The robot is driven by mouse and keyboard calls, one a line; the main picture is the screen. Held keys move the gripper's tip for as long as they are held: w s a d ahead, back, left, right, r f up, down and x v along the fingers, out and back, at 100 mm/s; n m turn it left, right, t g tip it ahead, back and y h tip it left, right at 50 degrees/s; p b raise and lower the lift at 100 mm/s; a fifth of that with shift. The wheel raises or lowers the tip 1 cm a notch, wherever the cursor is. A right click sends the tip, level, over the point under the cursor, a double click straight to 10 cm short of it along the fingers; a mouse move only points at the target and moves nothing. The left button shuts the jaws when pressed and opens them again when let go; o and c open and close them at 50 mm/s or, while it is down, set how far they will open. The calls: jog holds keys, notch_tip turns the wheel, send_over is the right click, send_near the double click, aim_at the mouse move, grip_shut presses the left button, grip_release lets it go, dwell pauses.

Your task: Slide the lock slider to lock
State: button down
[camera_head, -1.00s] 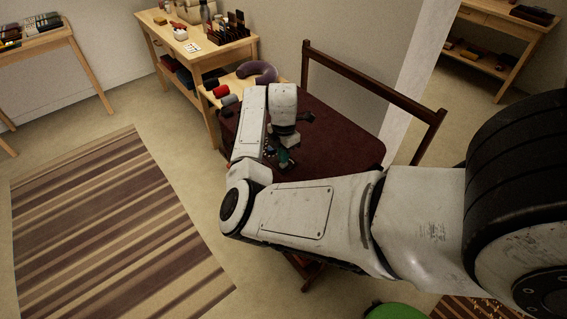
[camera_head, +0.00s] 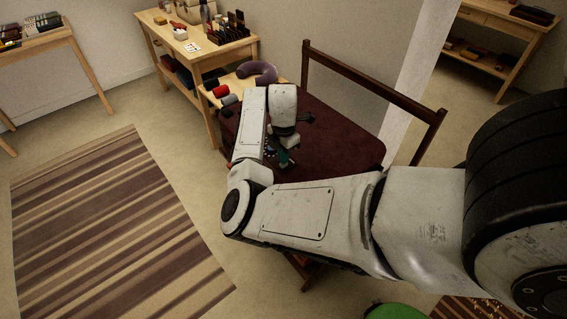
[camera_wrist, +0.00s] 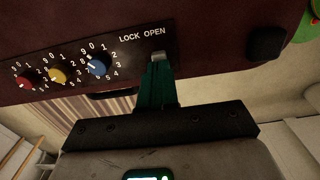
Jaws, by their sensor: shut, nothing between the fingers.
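The lock slider (camera_wrist: 157,57) is a small metal tab on a black panel (camera_wrist: 120,50) in the wrist view. It sits under the word OPEN, to the right of LOCK. Red, yellow and blue dials stand to its left on the same panel. The panel is on the dark red suitcase (camera_head: 335,140). My gripper (camera_wrist: 158,75) is shut, with its teal fingertips right at the slider's lower side; I cannot tell whether they touch it. In the head view my gripper (camera_head: 283,158) is at the suitcase's near side, and my arm hides part of it.
A black suitcase foot or knob (camera_wrist: 266,43) stands to the right of the panel. In the head view a wooden desk (camera_head: 205,50) with small items stands behind the suitcase. A striped rug (camera_head: 105,230) covers the open floor at left.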

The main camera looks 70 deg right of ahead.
jog(key=shift+f, duration=0.45)
dwell(0.3)
jog(key=shift+w+d, duration=0.1)
jog(key=shift+w, duration=0.05)
jog(key=shift+w+d, duration=0.2)
jog(key=shift+w, duration=0.1)
jog(key=shift+w+d+f+b, duration=0.1)
jog(key=shift+w+d+b, duration=0.05)
jog(key=shift+w+b, duration=0.15)
jog(key=shift+w+d, duration=0.15)
jog(key=shift+w, duration=0.1)
jog(key=shift+w+d, duration=0.15)
jog(key=shift+w, duration=0.05)
notch_tip(320, 180, up, 6)
jog(key=p, duration=0.7)
dwell(0.5)
